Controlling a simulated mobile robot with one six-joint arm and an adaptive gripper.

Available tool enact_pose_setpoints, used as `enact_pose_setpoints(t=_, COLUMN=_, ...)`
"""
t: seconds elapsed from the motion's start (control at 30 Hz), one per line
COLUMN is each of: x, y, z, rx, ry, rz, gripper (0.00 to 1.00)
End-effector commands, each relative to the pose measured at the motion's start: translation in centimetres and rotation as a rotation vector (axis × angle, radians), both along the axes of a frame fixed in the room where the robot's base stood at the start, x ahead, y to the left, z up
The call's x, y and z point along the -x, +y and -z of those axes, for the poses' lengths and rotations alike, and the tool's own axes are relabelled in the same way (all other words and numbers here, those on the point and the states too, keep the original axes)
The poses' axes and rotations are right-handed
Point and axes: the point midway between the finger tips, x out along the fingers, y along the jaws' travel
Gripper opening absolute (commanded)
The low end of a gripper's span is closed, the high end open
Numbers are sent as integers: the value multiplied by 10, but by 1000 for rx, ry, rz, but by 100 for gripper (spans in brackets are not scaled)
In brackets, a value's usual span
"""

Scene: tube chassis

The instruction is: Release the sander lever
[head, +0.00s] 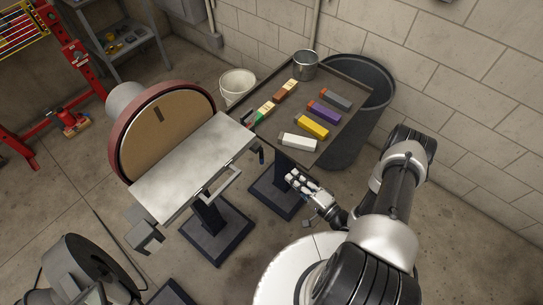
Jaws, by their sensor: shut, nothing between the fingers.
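The disc sander (160,140) stands left of centre, with a round tan disc in a dark red rim and a flat grey work table (193,168) in front of it. A pale bar-shaped handle (226,186) runs along the front of the work table. A small dark lever-like part (261,155) shows just off the table's right end; I cannot tell which of these is the sander lever. My gripper (291,178) is shut and empty, right of the sander and apart from both parts.
A dark tray stand (330,140) behind my gripper holds several coloured blocks and a metal can (305,64). A white bucket (237,87) and a dark bin (378,95) stand near the wall. Another machine (88,268) is at lower left.

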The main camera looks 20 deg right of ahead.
Motion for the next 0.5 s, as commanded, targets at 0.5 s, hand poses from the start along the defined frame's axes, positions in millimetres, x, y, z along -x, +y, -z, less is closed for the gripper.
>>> enact_pose_setpoints(t=0.5, x=-30, y=18, z=1, rx=4, ry=-2, rz=-8, gripper=0)
